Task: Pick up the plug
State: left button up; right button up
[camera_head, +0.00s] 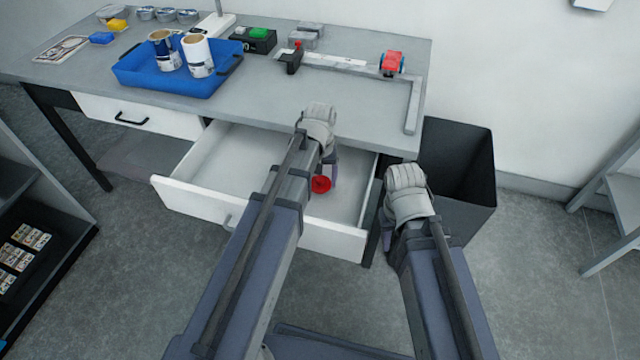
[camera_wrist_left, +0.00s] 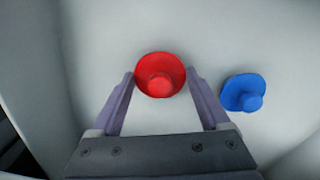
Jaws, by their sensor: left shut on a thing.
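A red plug (camera_head: 320,184) is in the open drawer's area in the head view. In the left wrist view the red plug (camera_wrist_left: 160,75), a round flanged piece with a knob, sits between the fingertips of my left gripper (camera_wrist_left: 161,78), which is shut on it. I cannot tell whether the plug still touches the drawer floor. A blue plug (camera_wrist_left: 243,93) lies on the drawer floor to the right of it; I do not see it in the head view. My right gripper (camera_head: 387,232) hangs right of the drawer, its fingers mostly hidden by its wrist.
The open white drawer (camera_head: 190,200) has walls around my left gripper. A black bin (camera_head: 470,165) stands right.

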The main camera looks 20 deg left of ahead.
aim_at(320, 178)
pick_arm(q)
jog(key=c, duration=0.4)
jog(key=shift+r, duration=0.1)
notch_tip(320, 178, up, 19)
jog(key=p, duration=1.9)
